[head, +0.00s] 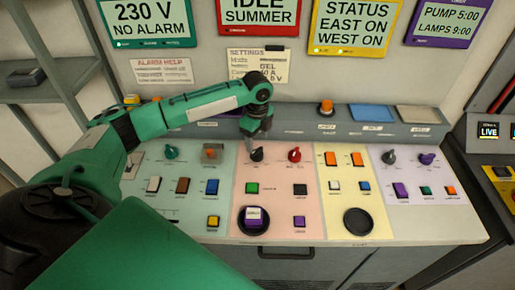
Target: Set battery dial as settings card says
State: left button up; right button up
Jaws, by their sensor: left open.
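The settings card (279,57) is on the wall behind the panel. My left arm covers part of it; "SETTINGS", "GEL" and a line ending in "V" show, the rest is too small or hidden. My left gripper (257,145) is open, pointing down at a dark dial (257,156) at the top of the pink panel section. The fingertips are at or just above this dial; I cannot tell if they touch it. A red dial (294,155) stands just to its right. The dial labels are too small to read, so I cannot tell which is the battery dial. My right gripper is not in view.
The sloping panel (343,205) carries several switches and buttons. A teal dial (171,152) is at left; a grey dial (389,157) and a purple dial (426,158) are at right. A raised ledge (300,115) with an orange lamp (326,106) runs behind.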

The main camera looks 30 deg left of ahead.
aim_at(257, 150)
pick_arm(q)
notch_tip(257, 150, down, 5)
jog(key=shift+f+p, duration=0.1)
jog(key=shift+p, duration=0.35)
jog(key=shift+f, duration=0.4)
jog(key=shift+s, duration=0.1)
jog(key=c, duration=0.8)
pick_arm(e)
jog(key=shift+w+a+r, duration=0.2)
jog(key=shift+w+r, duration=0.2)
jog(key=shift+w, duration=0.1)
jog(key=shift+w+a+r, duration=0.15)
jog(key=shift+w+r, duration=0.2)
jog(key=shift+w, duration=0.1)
